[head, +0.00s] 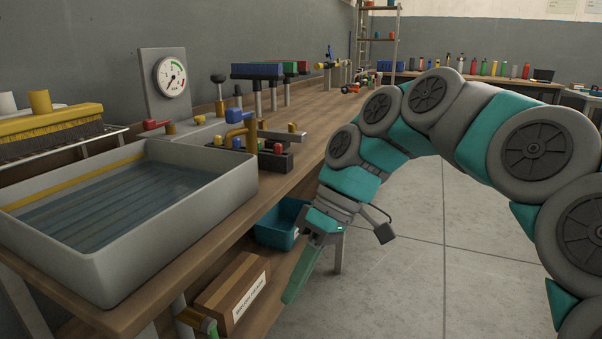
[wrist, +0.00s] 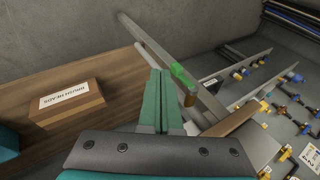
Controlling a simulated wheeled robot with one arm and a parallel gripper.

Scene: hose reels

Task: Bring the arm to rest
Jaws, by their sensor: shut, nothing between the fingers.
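My arm arches in from the right in the head view, with teal and grey links. My gripper (head: 287,299) hangs down and to the left in front of the bench, below the level of its top. Its teal fingers are together and hold nothing. In the wrist view the shut fingers of my gripper (wrist: 158,75) point ahead past the lower shelf (wrist: 90,50). Nothing seems to touch them, though the gap to the bench parts beyond is hard to judge.
A cardboard box (head: 233,292) labelled brush heads and a blue bin (head: 278,224) sit on the lower shelf near my gripper. A grey water basin (head: 190,215) stands on the bench (head: 215,240). The floor (head: 425,250) right of the bench is clear.

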